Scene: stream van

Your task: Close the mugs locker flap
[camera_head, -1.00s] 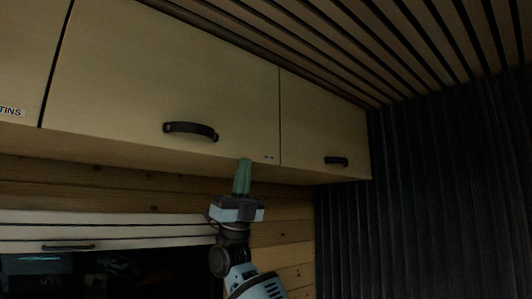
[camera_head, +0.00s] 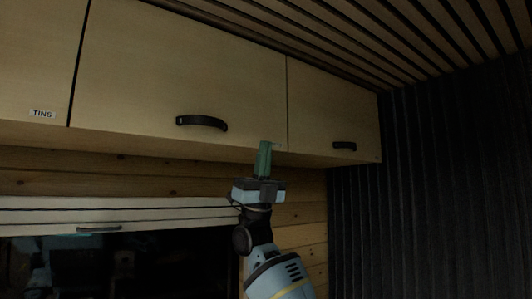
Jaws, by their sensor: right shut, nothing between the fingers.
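A row of pale wooden overhead lockers runs across the top. The middle flap (camera_head: 180,70) has a black handle (camera_head: 201,122) and lies flush with its neighbours, closed. A small label at its lower right corner is mostly hidden behind my gripper, so I cannot read which locker is the mugs one. The right flap (camera_head: 330,105) with a smaller handle (camera_head: 344,146) also lies closed. My right gripper (camera_head: 264,146) points up with green fingers shut and empty, at the lower right corner of the middle flap; I cannot tell if it touches. My left gripper is out of view.
At far left another locker flap (camera_head: 38,60) carries a label (camera_head: 42,114) ending in "TINS". A slatted ceiling (camera_head: 400,40) is close above. A dark pleated curtain (camera_head: 430,190) hangs at right. Below are a wooden wall and a white blind (camera_head: 160,215) over a dark window.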

